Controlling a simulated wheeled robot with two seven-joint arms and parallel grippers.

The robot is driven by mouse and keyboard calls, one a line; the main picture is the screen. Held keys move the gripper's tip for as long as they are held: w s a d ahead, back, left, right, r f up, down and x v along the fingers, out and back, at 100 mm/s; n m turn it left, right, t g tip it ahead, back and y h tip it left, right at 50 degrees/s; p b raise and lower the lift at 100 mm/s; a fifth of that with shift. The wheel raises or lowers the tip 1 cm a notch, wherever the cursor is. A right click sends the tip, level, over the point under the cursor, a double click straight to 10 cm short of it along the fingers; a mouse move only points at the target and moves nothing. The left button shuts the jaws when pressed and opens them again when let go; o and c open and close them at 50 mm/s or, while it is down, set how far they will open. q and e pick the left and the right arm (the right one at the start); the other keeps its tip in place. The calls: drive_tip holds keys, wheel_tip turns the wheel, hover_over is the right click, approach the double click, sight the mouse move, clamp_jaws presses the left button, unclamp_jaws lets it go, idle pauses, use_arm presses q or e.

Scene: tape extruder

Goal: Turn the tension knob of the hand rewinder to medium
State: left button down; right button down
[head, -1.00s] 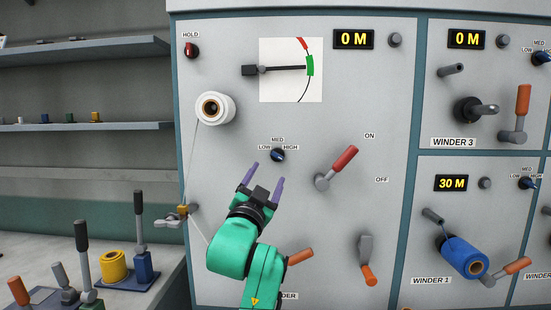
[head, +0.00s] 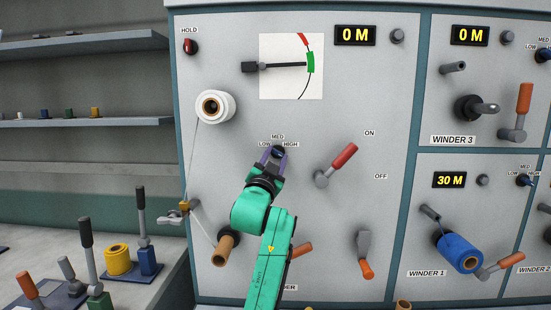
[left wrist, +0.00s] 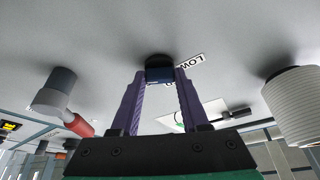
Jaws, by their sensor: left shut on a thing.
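The tension knob (head: 278,152) is a small dark blue knob on the large grey panel (head: 225,150), under a MED label and between LOW and HIGH. My left gripper (head: 271,154) is at the panel with its purple fingers on either side of the knob, shut on it. In the left wrist view the knob (left wrist: 159,71) sits between the two fingertips, with part of the LOW label beside it. I cannot make out the knob's pointer. The panel's name plate is mostly hidden behind my left arm. My right gripper is not in view.
A red-handled ON/OFF lever (head: 337,166) is right of the knob. A white tape roll (head: 226,107) is at upper left, with a strand running down to a guide (head: 183,208). An orange-tipped crank (head: 365,255) is at lower right. A bare brown core (head: 226,248) is left of my arm.

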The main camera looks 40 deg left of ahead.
use_arm(q)
drive_tip(key=shift+r+m+h+p, duration=0.2)
drive_tip(key=shift+m+h+p, duration=0.4)
drive_tip(key=shift+m+p, duration=0.4)
drive_tip(key=m+h+p, duration=0.1)
drive_tip(key=m+p, duration=0.2)
drive_tip(key=m+g+h+p, duration=0.1)
drive_tip(key=m+p, duration=0.2)
drive_tip(key=m+h+p, duration=0.1)
drive_tip(key=m+p, duration=0.2)
drive_tip(key=shift+s+a+r+m+h, duration=0.1)
drive_tip(key=shift+a+r+m+h, duration=0.05)
drive_tip(key=shift+r+m+h, duration=0.2)
drive_tip(key=shift+f+m+g+p, duration=0.15)
drive_tip(key=shift+m+g+p, duration=0.45)
drive_tip(key=shift+m+p, duration=0.55)
drive_tip(key=shift+c, duration=2)
unclamp_jaws()
